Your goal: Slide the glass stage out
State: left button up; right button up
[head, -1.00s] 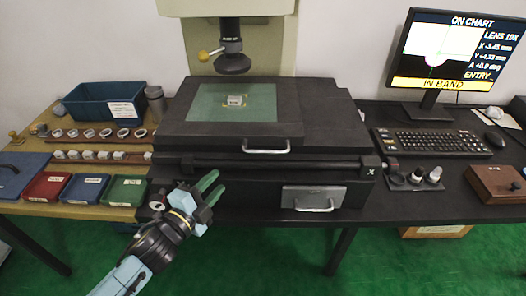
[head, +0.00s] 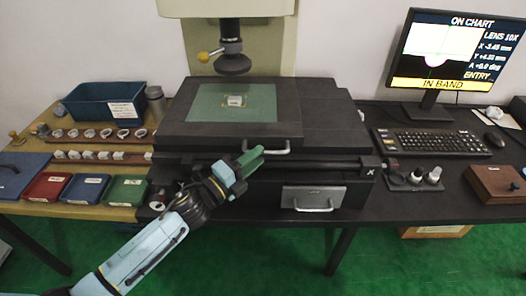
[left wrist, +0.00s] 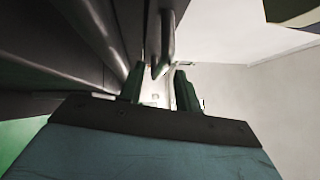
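The glass stage (head: 203,101) is a green pane in a dark frame on the measuring machine, with a small pale block (head: 235,101) on it. Its pale metal handle (head: 274,147) is on the front edge. My left gripper (head: 255,157) is at the handle's left end, green fingers pointing up and right. In the left wrist view the two fingers (left wrist: 159,88) stand apart, open, with a dark curved bar (left wrist: 167,42), seemingly the handle, appearing between and beyond them. I cannot tell whether they touch it. My right gripper is in neither view.
A lens column (head: 232,60) hangs above the stage. A drawer (head: 313,197) with its own handle is below right. Colored boxes (head: 75,188) and rings (head: 105,133) lie on the left table. A keyboard (head: 430,142) and monitor (head: 445,50) stand right.

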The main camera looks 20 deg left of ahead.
pick_arm(q)
jog(key=shift+x, duration=1.6)
grip_shut()
